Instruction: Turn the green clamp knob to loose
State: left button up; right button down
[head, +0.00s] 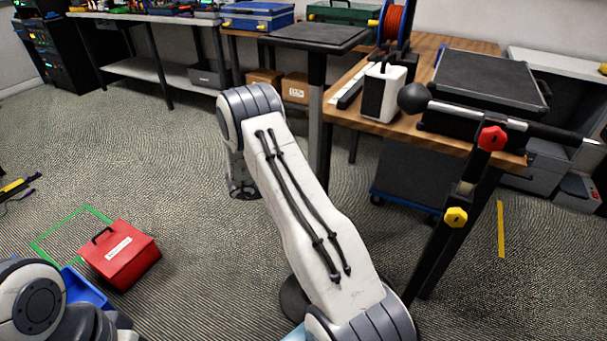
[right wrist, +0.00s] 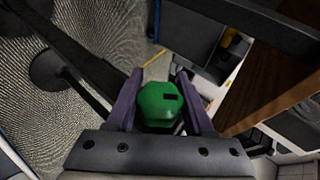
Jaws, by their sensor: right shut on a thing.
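The green clamp knob (right wrist: 157,103) shows in the right wrist view, with a small dark rectangular mark on its face. My right gripper (right wrist: 160,92) is shut on the knob, one purple finger on each side of it. In the head view I cannot make out the green knob; my right arm covers the middle of the picture. A black stand with a flat top plate (head: 315,36) rises behind that arm. My left gripper is not in view; only part of my left arm shows at the lower left.
Another black stand at the right carries a red knob (head: 492,138) and a yellow knob (head: 455,217). A wooden table (head: 400,125) with a black case (head: 487,85) stands behind it. A red box (head: 120,254) lies on the floor at left. Carpet between is clear.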

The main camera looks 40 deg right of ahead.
jog(key=y+p, duration=0.2)
jog(key=p, duration=0.2)
jog(key=n+g+y+p, duration=0.1)
jog(key=y+p, duration=0.1)
jog(key=p, duration=0.2)
jog(key=a+y+p, duration=0.1)
jog(key=p, duration=0.3)
jog(key=shift+s+f+g+y, duration=0.15)
jog(key=shift+s+g+y, duration=0.15)
jog(key=shift+g+y, duration=0.1)
jog(key=shift+a+f+n+y, duration=0.15)
jog(key=shift+f+n+y, duration=0.2)
jog(key=shift+y, duration=0.45)
jog(key=shift+s+a+r+n+g+y+p, duration=0.15)
jog(key=shift+a+n+g+y+p, duration=0.1)
jog(key=shift+g+y+p, duration=0.6)
jog(key=shift+s+a+f+y+p, duration=0.1)
jog(key=shift+a+f+y+p, duration=0.1)
jog(key=shift+y+p, duration=0.3)
jog(key=shift+c, duration=1.6)
grip_release()
